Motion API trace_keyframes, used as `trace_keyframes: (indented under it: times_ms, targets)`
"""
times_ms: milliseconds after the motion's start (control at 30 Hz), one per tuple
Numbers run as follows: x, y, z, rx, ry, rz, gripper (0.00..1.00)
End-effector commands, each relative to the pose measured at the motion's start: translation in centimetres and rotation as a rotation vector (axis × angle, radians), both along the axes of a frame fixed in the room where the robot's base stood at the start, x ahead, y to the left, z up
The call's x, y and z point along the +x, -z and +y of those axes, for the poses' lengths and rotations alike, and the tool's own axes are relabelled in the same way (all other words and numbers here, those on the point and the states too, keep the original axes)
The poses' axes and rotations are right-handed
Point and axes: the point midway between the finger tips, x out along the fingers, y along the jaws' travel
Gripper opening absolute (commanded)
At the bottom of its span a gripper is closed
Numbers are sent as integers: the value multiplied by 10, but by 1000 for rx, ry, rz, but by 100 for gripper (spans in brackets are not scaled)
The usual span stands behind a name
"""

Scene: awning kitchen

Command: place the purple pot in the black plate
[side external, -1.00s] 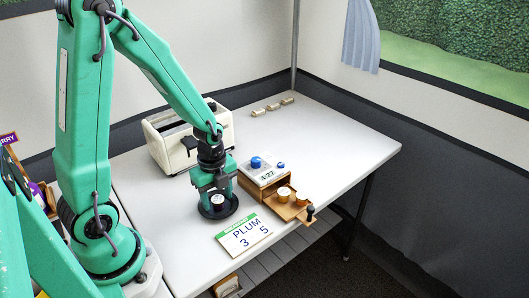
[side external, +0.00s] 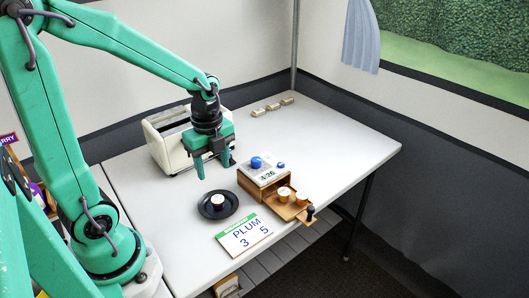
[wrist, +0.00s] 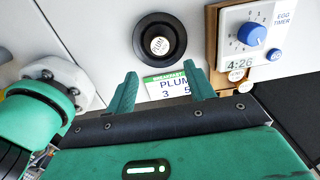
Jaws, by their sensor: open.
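The purple pot (side external: 218,202) stands upright in the middle of the black plate (side external: 206,211), on the white table. In the wrist view the pot's pale lid (wrist: 159,45) reads PLUM, inside the dark round plate (wrist: 142,27). My gripper (side external: 214,171) is open and empty, with its fingers pointing down, above and behind the plate and apart from the pot. Its two green fingers also show spread in the wrist view (wrist: 161,76), with nothing between them.
A wooden box (side external: 250,189) with an egg timer on top stands right of the plate, its drawer (side external: 290,211) out with small pots in it. A breakfast card (side external: 244,236) lies in front. A cream toaster (side external: 164,145) stands behind. The table's right part is clear.

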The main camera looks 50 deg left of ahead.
Motion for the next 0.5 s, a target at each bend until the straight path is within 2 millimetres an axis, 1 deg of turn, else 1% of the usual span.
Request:
trace_keyframes:
  times_ms: [33, 133, 500]
  targets:
    - [0, -4, 0, 0, 0, -2, 53]
    - [0, -8, 0, 0, 0, -1, 53]
    - [0, -10, 0, 0, 0, 1, 53]
